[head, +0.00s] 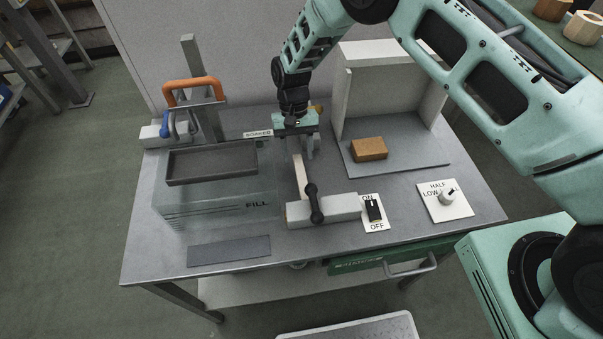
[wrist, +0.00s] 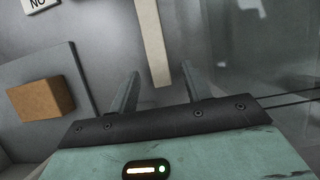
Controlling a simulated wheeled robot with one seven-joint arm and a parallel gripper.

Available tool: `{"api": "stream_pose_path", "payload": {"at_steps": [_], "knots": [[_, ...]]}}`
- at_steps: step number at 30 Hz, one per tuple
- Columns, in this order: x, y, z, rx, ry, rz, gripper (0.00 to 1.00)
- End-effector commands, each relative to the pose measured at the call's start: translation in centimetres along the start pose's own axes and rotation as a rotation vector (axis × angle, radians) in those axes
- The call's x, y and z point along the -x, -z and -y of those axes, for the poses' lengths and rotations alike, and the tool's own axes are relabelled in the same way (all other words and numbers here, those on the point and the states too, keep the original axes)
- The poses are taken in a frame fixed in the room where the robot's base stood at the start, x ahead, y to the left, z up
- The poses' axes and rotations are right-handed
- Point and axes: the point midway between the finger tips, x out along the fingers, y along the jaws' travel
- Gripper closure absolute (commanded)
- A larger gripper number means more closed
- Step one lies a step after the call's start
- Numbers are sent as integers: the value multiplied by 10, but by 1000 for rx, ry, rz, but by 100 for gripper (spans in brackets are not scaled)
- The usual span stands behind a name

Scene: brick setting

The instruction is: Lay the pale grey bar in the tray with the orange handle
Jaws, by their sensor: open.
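The pale grey bar (head: 300,174) lies on the table in the middle, one end near a block with a black lever. In the wrist view the bar (wrist: 151,38) runs down from the top edge, and its near end lies between the finger lines. My gripper (head: 308,150) points down at the bar's far end. It is open, with both fingers apart and nothing held between them; I cannot tell its exact height above the bar. The dark, shallow, empty tray (head: 212,181) is at left, above a clear tank, with the orange handle (head: 194,83) behind it.
The clear tank (head: 222,207) is marked FILL. The black lever (head: 314,204) stands at the bar's near end. A brown brick (head: 369,149) sits in an open-fronted pale enclosure (head: 387,90). A switch (head: 374,210) and a dial (head: 446,197) are at front right.

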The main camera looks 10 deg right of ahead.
Motion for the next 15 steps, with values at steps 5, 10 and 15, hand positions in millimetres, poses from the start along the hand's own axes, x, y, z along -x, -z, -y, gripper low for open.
{"api": "stream_pose_path", "payload": {"at_steps": [5, 10, 15], "knots": [[-12, 0, 0, 0, 0, 0, 52], [-13, 0, 0, 0, 1, -1, 52], [-13, 0, 0, 0, 1, -1, 91]]}}
